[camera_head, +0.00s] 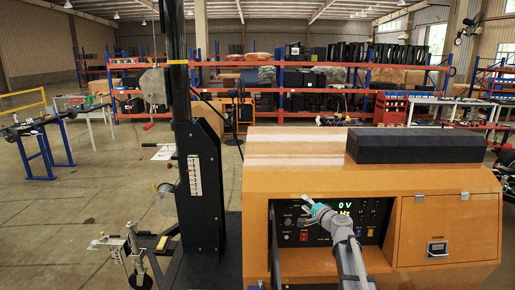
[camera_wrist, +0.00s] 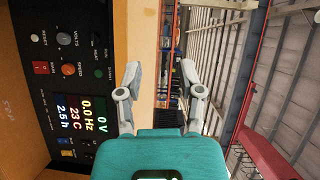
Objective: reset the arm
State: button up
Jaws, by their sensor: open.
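My arm reaches up from the bottom of the head view to the control panel (camera_head: 374,210) of the orange light tower cabinet (camera_head: 440,190). My gripper (camera_head: 306,203) is just in front of the panel's left part, near its knobs. In the wrist view my gripper (camera_wrist: 163,78) is open, with a clear gap between its two fingers and nothing held. The panel (camera_wrist: 72,88) appears turned sideways at the left there, with its lit display (camera_wrist: 92,118), a red main switch (camera_wrist: 47,68) and an orange speed knob (camera_wrist: 68,70). The gripper seems apart from the panel.
The black mast (camera_head: 200,170) stands left of the cabinet with a winch (camera_head: 154,86). A black block (camera_head: 415,146) lies on the cabinet top. A closed door panel (camera_head: 449,228) is at its right. Shelves (camera_head: 300,91) line the back.

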jog(key=s+a+f+n+g, duration=0.5)
jog(key=s+a+f+n, duration=0.1)
jog(key=s, duration=0.2)
jog(key=s+d+f+n+g+h, duration=0.2)
jog(key=s+f+n+g+h, duration=0.25)
jog(key=s, duration=0.65)
jog(key=s+d+f+n+g+h, duration=0.1)
jog(key=s+d+f+g+h, duration=0.15)
jog(key=s+f+g, duration=0.55)
jog(key=s+f+t+b, duration=0.1)
jog(key=s+f+b, duration=0.1)
jog(key=f+b, duration=0.8)
jog(key=s+f+t+h+b, duration=0.1)
jog(key=s+f+b, duration=0.2)
jog(key=f+b, duration=0.6)
jog(key=shift+s+f+b, duration=0.3)
jog(key=shift+f+b, duration=0.1)
jog(key=shift+b, duration=0.6)
jog(key=shift+d, duration=0.1)
dwell(0.3)
